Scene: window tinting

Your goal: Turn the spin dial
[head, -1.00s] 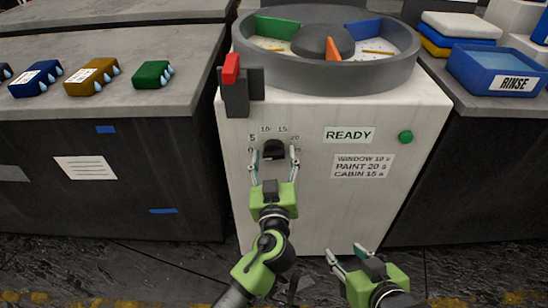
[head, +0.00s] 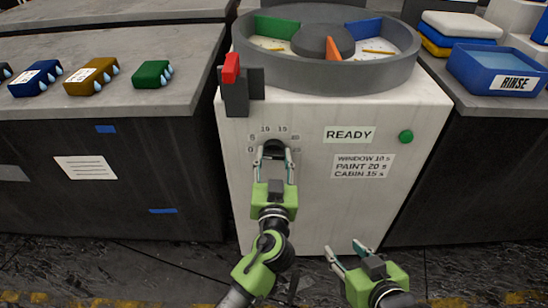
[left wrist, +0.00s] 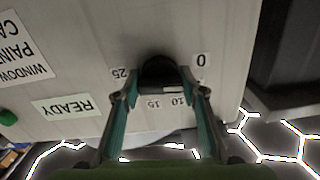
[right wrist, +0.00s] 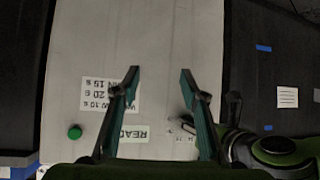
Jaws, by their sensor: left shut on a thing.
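The black spin dial (head: 272,146) is on the white front of the spinner machine, ringed by number labels. It also shows in the left wrist view (left wrist: 158,72), between the finger ends, with 0 and 25 labels on either side. My left gripper (head: 274,160) is shut on the dial, one finger at each side. The fingers hide part of the dial and some labels, so its exact setting cannot be told. My right gripper (head: 348,250) is open and empty, low and to the right, in front of the machine.
A READY sign (head: 349,135), a green button (head: 406,137) and a times label (head: 362,166) are on the machine front. A red-tipped lever (head: 231,68) is at its upper left. A round drum (head: 300,72) sits on top. A blue RINSE tray (head: 500,68) stands right; sponges (head: 92,76) lie left.

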